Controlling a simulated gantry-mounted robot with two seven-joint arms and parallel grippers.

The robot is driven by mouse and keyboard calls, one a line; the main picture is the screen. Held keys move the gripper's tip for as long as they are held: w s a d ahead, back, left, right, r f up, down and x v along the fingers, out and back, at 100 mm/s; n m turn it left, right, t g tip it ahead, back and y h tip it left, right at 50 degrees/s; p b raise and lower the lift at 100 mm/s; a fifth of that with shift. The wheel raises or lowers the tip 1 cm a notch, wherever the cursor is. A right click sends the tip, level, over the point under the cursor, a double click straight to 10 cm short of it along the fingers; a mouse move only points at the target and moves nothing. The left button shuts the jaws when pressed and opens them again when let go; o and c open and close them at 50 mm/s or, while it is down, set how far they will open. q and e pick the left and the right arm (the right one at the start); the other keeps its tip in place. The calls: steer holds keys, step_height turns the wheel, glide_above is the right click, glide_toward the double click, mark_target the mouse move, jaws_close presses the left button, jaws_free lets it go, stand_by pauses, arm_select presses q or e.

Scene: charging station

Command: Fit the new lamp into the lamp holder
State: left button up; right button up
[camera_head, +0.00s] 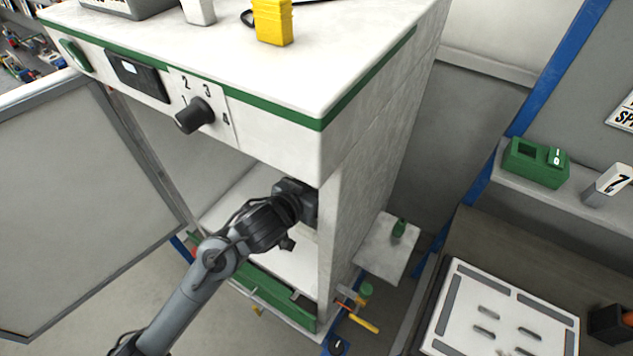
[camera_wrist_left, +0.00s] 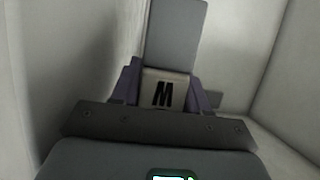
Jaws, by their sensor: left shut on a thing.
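In the head view my left arm reaches into the open white cabinet (camera_head: 375,130). Its wrist is inside, and the cabinet's side wall hides the fingertips. In the left wrist view my left gripper (camera_wrist_left: 165,92) is shut on a pale block marked "M" (camera_wrist_left: 163,89), which appears to be the lamp. A plain grey upright piece (camera_wrist_left: 175,35) shows directly beyond the block; I cannot tell whether it is joined to the block or is the lamp holder. My right gripper is not in view.
The cabinet door (camera_head: 80,200) stands open at the left. Pale inner walls (camera_wrist_left: 285,80) are close around the left gripper. A dial (camera_head: 195,115) is on the cabinet front, and a yellow block (camera_head: 272,22) stands on top. A green box (camera_head: 535,162) sits on the right shelf.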

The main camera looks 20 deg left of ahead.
arm_select(q)
steer(key=shift+f+b, duration=1.55)
steer(key=shift+f, duration=0.8)
steer(key=shift+p, duration=0.3)
steer(key=shift+p, duration=0.5)
stand_by(0.6)
steer(key=shift+f+b, duration=0.65)
steer(key=shift+f, duration=0.35)
steer(key=shift+f+b, duration=0.6)
steer(key=shift+f, duration=0.45)
